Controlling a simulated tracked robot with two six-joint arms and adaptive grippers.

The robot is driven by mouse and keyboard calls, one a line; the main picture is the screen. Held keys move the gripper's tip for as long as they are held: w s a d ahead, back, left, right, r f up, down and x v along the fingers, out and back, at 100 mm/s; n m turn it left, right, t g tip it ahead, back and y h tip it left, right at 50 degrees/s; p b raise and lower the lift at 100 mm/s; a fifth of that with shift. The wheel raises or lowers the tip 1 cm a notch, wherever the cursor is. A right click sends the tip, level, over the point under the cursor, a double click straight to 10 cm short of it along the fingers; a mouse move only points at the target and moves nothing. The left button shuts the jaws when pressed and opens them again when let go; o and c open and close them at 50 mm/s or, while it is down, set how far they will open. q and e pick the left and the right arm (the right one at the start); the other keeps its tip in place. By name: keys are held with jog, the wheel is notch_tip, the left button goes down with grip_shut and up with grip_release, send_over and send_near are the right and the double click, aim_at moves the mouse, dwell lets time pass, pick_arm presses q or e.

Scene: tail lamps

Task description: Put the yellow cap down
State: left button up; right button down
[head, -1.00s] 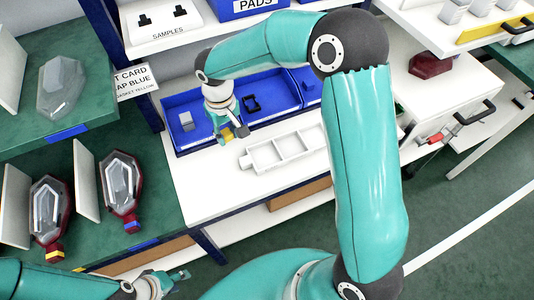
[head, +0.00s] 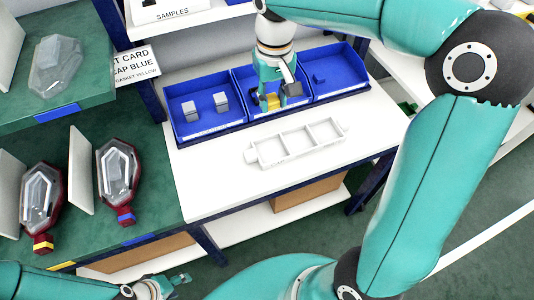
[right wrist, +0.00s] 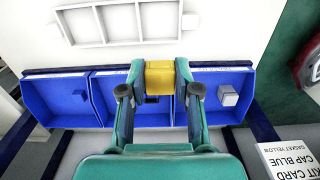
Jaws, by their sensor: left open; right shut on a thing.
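The yellow cap (head: 272,101) is a small block between the fingers of my right gripper (head: 278,98). The right wrist view also shows the yellow cap (right wrist: 160,78), held between both fingertips. My right gripper (right wrist: 160,82) is shut on it, over the middle blue bin (head: 240,84). The gripper hides much of that bin's inside, and I cannot tell whether the cap touches the bin. My left gripper (head: 180,281) is open and empty at the bottom of the head view, low in front of the bench.
The left blue bin (head: 205,128) holds two grey blocks; the right bin (head: 345,88) holds a small blue piece. An empty white three-compartment tray (head: 297,145) lies in front. A kit card (head: 135,66) reads cap blue, gasket yellow.

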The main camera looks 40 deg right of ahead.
aim_at(271, 153)
notch_tip(271, 153, down, 19)
jog(key=shift+r, duration=0.15)
jog(key=shift+b, duration=0.35)
jog(key=c, duration=1.1)
grip_release()
notch_tip(271, 153, up, 12)
jog(key=shift+r+p, duration=0.1)
jog(key=shift+p, duration=0.2)
